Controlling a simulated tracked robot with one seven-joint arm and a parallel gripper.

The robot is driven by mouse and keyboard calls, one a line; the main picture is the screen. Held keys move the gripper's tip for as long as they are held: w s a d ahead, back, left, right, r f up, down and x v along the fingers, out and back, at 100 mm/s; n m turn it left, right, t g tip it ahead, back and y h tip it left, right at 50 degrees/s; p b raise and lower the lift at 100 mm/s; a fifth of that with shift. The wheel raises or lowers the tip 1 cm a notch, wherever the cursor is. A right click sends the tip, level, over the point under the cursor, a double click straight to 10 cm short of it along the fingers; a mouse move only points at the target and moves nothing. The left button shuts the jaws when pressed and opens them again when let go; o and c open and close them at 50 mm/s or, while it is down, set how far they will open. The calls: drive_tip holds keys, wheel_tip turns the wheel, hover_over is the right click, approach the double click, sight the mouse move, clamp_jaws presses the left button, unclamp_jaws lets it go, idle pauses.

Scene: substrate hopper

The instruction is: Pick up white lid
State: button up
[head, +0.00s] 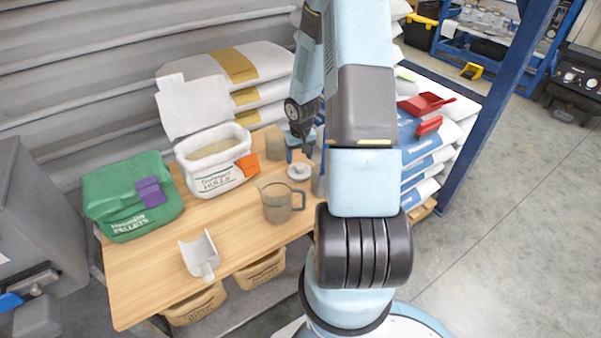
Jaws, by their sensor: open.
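A small round white lid (299,171) with a raised knob lies on the wooden table, toward its right side, behind the clear measuring jug. My gripper (299,151) points down above and just behind the lid in the picture. It is small here and partly merges with blue and grey items behind it. It looks open, with nothing seen between its fingers. I cannot tell the exact height between it and the lid.
Stacked sacks (425,150) stand at right.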

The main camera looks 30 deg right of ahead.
sight(300, 166)
drive_tip(key=shift+w+d+f, duration=0.1)
drive_tip(key=shift+f, duration=0.8)
drive_tip(key=shift+w+d+f, duration=0.15)
drive_tip(key=shift+f, duration=0.75)
drive_tip(key=shift+w+d+f, duration=0.1)
drive_tip(key=shift+f, duration=0.8)
drive_tip(key=shift+c, duration=0.4)
drive_tip(key=c, duration=1)
drive_tip(key=shift+r, duration=0.1)
